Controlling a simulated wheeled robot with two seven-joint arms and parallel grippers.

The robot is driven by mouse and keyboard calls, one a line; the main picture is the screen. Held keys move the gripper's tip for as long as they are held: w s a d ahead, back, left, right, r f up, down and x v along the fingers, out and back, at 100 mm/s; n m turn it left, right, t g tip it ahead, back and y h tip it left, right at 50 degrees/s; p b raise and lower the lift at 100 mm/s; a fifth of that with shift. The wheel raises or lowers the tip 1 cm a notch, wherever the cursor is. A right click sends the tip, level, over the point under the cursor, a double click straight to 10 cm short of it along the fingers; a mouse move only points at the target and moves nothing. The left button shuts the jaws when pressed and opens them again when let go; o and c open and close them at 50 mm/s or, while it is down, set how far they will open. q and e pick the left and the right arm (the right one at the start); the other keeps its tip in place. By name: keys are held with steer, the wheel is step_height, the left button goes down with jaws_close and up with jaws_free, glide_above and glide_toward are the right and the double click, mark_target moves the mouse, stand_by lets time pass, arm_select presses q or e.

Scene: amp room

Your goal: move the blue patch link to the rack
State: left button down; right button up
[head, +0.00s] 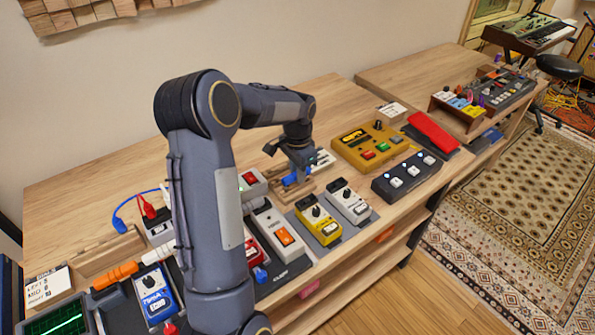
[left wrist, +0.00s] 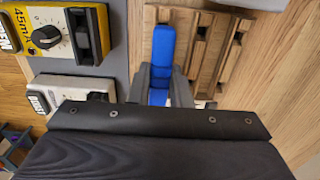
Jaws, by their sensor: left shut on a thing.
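The blue patch link (head: 289,180) is between the fingers of my left gripper (head: 295,172), which is shut on it. In the left wrist view the blue link (left wrist: 163,48) sticks out past the fingertips (left wrist: 160,82). It lies over or against the left side of a slotted wooden rack (left wrist: 205,50); I cannot tell whether it rests in a slot. The same rack shows under the gripper in the head view (head: 300,193), partly hidden by the gripper. My right gripper is not in view.
A yellow pedal (head: 318,220) and a light grey pedal (head: 348,201) stand in front of the rack. A large mustard pedal (head: 370,147) stands to its right. Another wooden holder (head: 108,252) is at the left. Bare tabletop (head: 335,110) lies behind the rack.

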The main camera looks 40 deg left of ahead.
arm_select(q)
steer(key=shift+f+b, duration=0.4)
steer(key=shift+f, duration=0.65)
stand_by(1.6)
steer(key=c, duration=1.3)
jaws_free()
steer(key=shift+o, duration=0.2)
steer(key=shift+o, duration=0.5)
steer(key=o, duration=0.3)
steer(key=shift+r, duration=0.1)
steer(key=shift+w+a+r, duration=0.1)
steer(key=shift+a, duration=0.1)
steer(key=shift+c, duration=0.8)
